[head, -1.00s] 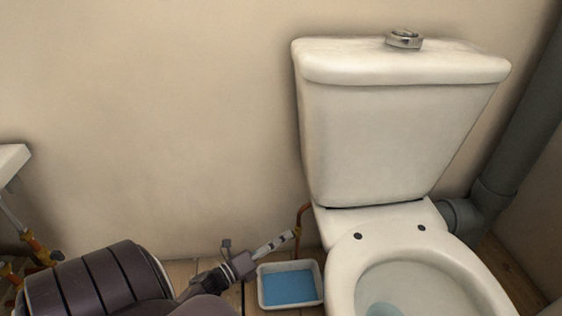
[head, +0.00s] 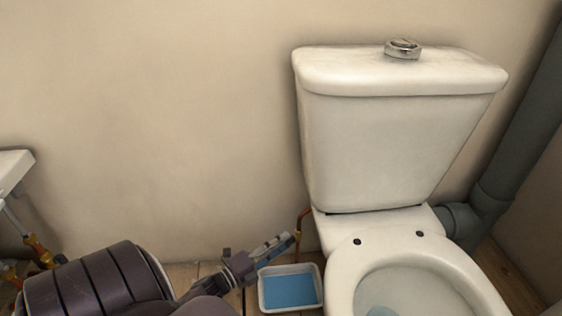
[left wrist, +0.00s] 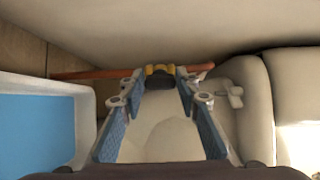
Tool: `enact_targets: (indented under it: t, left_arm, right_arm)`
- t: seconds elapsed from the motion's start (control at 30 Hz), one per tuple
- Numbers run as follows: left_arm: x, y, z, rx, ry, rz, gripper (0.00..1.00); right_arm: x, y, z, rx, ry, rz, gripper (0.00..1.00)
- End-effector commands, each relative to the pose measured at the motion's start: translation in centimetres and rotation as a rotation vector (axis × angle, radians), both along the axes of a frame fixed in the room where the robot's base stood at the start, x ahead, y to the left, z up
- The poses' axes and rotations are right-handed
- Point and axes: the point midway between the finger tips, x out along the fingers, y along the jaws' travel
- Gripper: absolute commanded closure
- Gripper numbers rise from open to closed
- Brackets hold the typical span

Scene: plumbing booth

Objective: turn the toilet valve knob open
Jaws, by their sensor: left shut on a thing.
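The toilet (head: 400,145) stands against the wall in the head view. A copper pipe (head: 302,215) runs at its left side; it also crosses the top of the left wrist view (left wrist: 95,74). A brass valve (left wrist: 162,69) sits on this pipe, with a small dark knob (left wrist: 159,83) on its near side. My left gripper (head: 293,237) reaches to the pipe from the left. In the left wrist view its blue-padded fingers (left wrist: 160,80) are shut on the knob, one at each side. The knob is partly hidden between the fingertips. My right gripper is not in view.
A white tray (head: 318,300) with blue inside lies on the floor just below my left gripper, close to the toilet's left side. A white basin edge (head: 14,168) with pipes is at the far left. A grey drain pipe (head: 515,160) stands at the right.

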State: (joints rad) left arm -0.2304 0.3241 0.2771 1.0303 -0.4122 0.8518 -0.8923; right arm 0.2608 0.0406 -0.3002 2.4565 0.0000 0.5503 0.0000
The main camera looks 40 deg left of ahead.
Motion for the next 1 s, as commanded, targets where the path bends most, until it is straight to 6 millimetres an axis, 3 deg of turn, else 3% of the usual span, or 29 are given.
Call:
enact_targets:
  t: [0.37,0.4,0.53,0.87,1.0]
  left_arm:
    - [-0.1,0.0,-0.2,-0.008,0.004,0.000,0.94]
    - [-0.1,0.0,-0.2,-0.008,0.004,0.001,0.68]
    - [-0.1,0.0,-0.1,-0.007,0.003,0.001,0.53]
    - [-0.3,0.0,-0.1,-0.005,0.002,0.000,0.52]
    - [-1.9,0.2,-0.2,-0.005,0.005,0.000,0.52]
  right_arm:
    - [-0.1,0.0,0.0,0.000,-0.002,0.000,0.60]
    - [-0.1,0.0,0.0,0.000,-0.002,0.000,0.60]
    - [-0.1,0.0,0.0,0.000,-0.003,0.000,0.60]
    - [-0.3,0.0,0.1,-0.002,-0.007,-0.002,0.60]
    - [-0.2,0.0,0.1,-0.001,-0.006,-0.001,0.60]
